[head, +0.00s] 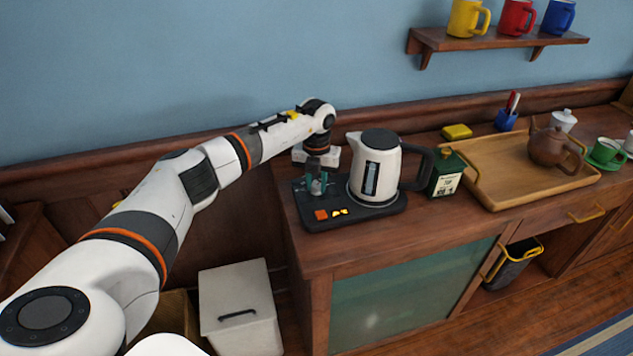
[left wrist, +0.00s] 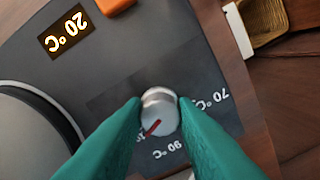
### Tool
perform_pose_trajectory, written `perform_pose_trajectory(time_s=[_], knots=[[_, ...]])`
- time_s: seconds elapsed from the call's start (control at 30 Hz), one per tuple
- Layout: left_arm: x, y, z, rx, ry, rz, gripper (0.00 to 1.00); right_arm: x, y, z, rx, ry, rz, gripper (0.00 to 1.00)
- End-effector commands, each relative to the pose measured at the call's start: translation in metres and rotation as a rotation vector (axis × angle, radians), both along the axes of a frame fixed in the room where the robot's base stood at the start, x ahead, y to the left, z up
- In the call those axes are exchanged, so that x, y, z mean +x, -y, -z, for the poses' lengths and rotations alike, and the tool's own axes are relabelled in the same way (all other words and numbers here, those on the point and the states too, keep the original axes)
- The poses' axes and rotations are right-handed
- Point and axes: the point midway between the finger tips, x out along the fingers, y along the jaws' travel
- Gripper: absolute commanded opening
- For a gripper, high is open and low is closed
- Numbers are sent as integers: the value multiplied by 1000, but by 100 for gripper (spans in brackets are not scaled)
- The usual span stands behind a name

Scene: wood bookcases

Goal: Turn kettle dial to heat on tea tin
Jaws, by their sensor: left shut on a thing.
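The white kettle (head: 375,168) stands on its dark base (head: 365,215), which has an orange button and a lit display. My left gripper (head: 318,188) reaches down onto the base left of the kettle. In the left wrist view its teal fingers (left wrist: 159,104) are shut on the silver dial (left wrist: 160,117), one on each side. The dial's red mark points to the lower left, near a label partly hidden by the left finger; 70°C and 90°C labels also show. The display (left wrist: 67,32) reads 20°C. The green tea tin (head: 447,177) stands right of the kettle; its label is too small to read.
A wooden tray (head: 490,198) with a brown teapot (head: 548,150) lies right of the tin. A yellow block (head: 457,131) and a blue pen cup (head: 506,120) stand behind. Mugs sit on a wall shelf (head: 500,40). A white bin (head: 240,300) stands left of the cabinet.

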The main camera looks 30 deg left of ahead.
Motion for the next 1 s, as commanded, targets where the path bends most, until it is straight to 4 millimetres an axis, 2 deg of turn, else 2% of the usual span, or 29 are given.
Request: perform_pose_trajectory(time_s=[0.23,0.27,0.37,0.4,0.67,0.77,0.87,1.0], knots=[[1,0,-1,0,2,-2,3,0,0,0,0,0,0,23],[1,0,-1,0,2,-2,29,0,0,0,0,0,0,23],[1,0,-1,0,2,-2,45,0,0,0,0,0,0,23],[1,0,-1,0,2,-2,47,0,0,0,0,0,0,23],[0,0,-1,0,1,-2,47,0,0,0,0,0,0,23],[1,0,-7,-1,3,-2,47,0,0,1,0,0,0,23],[1,0,-21,0,5,-2,47,0,0,4,0,0,0,23],[1,-1,-51,0,7,-1,47,0,0,8,0,0,0,23]])
